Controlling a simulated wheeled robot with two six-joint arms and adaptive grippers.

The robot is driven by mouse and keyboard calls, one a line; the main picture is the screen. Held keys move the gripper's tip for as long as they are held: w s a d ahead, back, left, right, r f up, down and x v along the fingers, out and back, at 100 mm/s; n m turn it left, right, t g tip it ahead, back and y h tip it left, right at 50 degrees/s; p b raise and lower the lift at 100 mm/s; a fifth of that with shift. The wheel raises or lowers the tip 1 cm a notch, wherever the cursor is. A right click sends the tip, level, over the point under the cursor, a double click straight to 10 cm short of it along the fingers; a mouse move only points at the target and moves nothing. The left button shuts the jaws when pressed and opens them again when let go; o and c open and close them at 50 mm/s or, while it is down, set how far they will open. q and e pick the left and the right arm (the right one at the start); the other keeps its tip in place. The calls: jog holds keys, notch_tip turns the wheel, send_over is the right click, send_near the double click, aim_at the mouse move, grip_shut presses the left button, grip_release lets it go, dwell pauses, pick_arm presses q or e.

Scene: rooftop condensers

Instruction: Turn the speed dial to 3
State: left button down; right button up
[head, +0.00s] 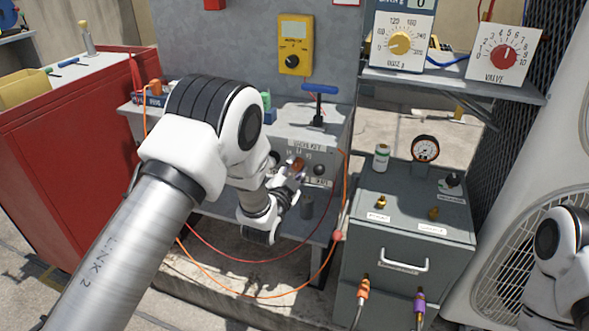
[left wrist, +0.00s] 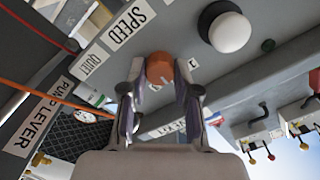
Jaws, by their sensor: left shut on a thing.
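The speed dial (left wrist: 159,68) is an orange knob with a pale mark, beside the SPEED label (left wrist: 132,21) in the left wrist view. My left gripper (left wrist: 160,80) is shut on it, one finger on each side. In the head view the orange dial (head: 298,163) shows small on the front of the grey panel, at the tip of my left gripper (head: 294,172). The scale around the dial is too small or hidden, so I cannot tell which number the mark faces. My right arm shows at the lower right; its gripper is out of view.
A round knob with a white face (left wrist: 231,32) is near the dial. A blue T-handle (head: 319,90) stands on the panel top. Orange and red hoses hang below. A grey box (head: 405,255) with a gauge (head: 425,149) stands to the right. A red cabinet (head: 70,150) is left.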

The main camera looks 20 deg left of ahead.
pick_arm(q)
jog(key=m, duration=0.4)
jog(key=shift+m, duration=2.2)
jog(key=c, duration=0.9)
grip_release()
jog(key=shift+d, duration=0.1)
jog(key=shift+o, duration=0.2)
jog(key=s, duration=1.2)
jog(key=shift+a, duration=0.25)
